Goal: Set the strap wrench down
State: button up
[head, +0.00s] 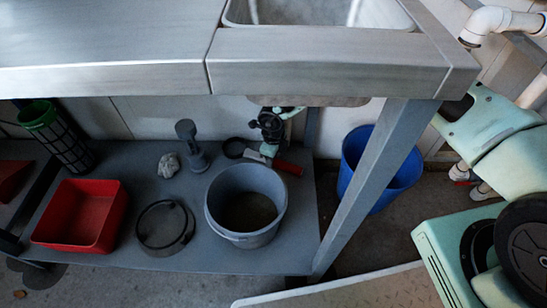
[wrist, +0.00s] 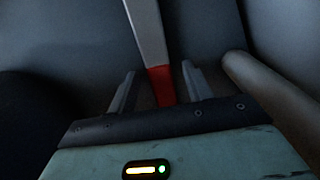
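The strap wrench has a red handle (head: 288,167), a pale grey shank and what looks like a black loop (head: 234,148). It appears to lie on the grey lower shelf (head: 205,258), behind the grey bucket. My gripper (head: 268,149) is under the steel bench, just over the wrench; its fingertips are hard to make out in the head view. In the wrist view, my gripper (wrist: 160,82) has its fingers spread on either side of the red handle (wrist: 161,88), with gaps at both sides. The grey shank (wrist: 146,30) runs away from it.
The steel bench top (head: 110,45) overhangs the shelf. A grey bucket (head: 227,235) stands in front of the wrench. A blue bin (head: 357,150) is beyond the bench leg (head: 365,190). A red tray (head: 75,245), a black-rimmed round item (head: 165,245) and a grey-white lump (head: 168,165) are leftward.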

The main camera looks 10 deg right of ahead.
notch_tip(320, 180, up, 8)
jog(key=p, duration=0.4)
jog(key=shift+f, duration=0.1)
dwell(0.5)
